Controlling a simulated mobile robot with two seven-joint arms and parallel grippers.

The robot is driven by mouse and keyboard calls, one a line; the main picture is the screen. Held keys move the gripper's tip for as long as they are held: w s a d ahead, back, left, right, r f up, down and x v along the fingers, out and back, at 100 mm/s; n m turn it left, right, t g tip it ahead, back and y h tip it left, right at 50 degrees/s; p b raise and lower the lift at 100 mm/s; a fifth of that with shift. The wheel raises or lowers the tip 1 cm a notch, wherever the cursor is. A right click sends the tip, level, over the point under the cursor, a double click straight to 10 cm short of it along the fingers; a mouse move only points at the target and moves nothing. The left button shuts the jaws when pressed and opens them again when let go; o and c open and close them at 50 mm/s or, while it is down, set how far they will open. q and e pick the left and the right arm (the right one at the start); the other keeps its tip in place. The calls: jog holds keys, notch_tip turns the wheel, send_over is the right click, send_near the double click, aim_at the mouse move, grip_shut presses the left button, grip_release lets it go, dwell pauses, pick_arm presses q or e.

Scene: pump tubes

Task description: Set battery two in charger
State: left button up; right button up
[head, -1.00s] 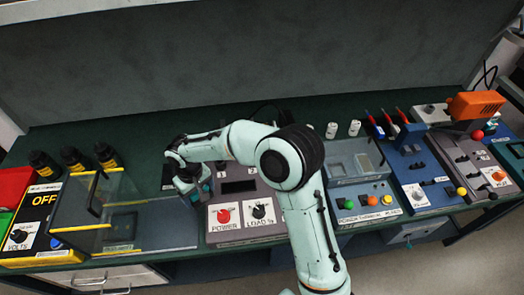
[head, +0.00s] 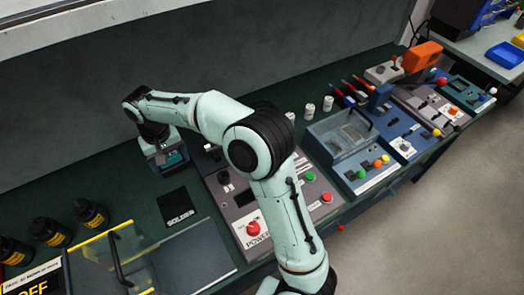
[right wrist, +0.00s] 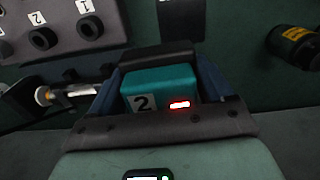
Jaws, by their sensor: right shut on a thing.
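My right gripper (head: 170,163) is at the back of the bench, left of the grey power panel (head: 222,200). It is shut on battery two (right wrist: 160,88), a teal block with a white label "2" and a red light. In the right wrist view the two dark blue fingers (right wrist: 160,95) flank the block. In the head view the teal battery (head: 174,158) shows only partly under my wrist. I cannot tell whether it touches the bench. Nothing in view is clearly marked as the charger. My left gripper is not in view.
A black "SOLDER" pad (head: 179,207) lies in front of the gripper. Black bottles (head: 90,213) and a clear yellow-edged cover (head: 112,255) stand to the left. In the right wrist view, a grey panel (right wrist: 62,22) carries black rings labelled 1 and 2.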

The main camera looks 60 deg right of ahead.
jog(key=shift+s+d+r, duration=0.2)
jog(key=shift+d+r, duration=0.2)
jog(key=shift+r, duration=0.3)
jog(key=shift+f, duration=0.2)
jog(key=b, duration=0.2)
send_over(191, 196)
notch_tip(191, 196, down, 15)
jog(key=shift+r, duration=0.1)
jog(key=shift+f, duration=2.5)
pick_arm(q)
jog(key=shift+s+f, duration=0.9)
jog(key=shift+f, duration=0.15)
pick_arm(e)
jog(key=shift+f, duration=0.15)
jog(key=o, duration=1)
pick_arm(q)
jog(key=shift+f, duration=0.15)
pick_arm(e)
jog(key=shift+o, duration=0.2)
